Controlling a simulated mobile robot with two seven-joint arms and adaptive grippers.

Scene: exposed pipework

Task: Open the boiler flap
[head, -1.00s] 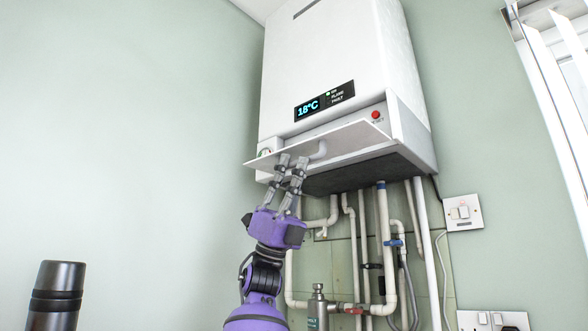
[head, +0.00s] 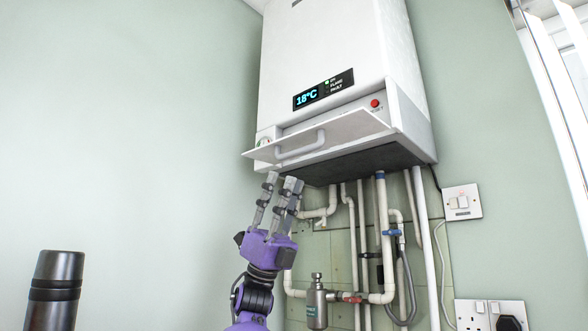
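The white boiler (head: 330,60) hangs on the wall in the head view. Its flap (head: 345,137) at the lower front is swung down and out, with a grey bar handle (head: 300,147) on its face. Behind the flap a red button (head: 375,103) and part of a round gauge (head: 264,142) show. My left gripper (head: 280,182) points up just below the flap's left part, apart from the handle. Its fingers are spread with nothing between them. My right gripper is not in view.
Pipes run down below the boiler, with a grey metal cylinder (head: 316,302) among them. A wall switch (head: 462,202) and a socket (head: 490,315) are on the right. A dark cylinder (head: 56,290) stands at lower left. The left wall side is free.

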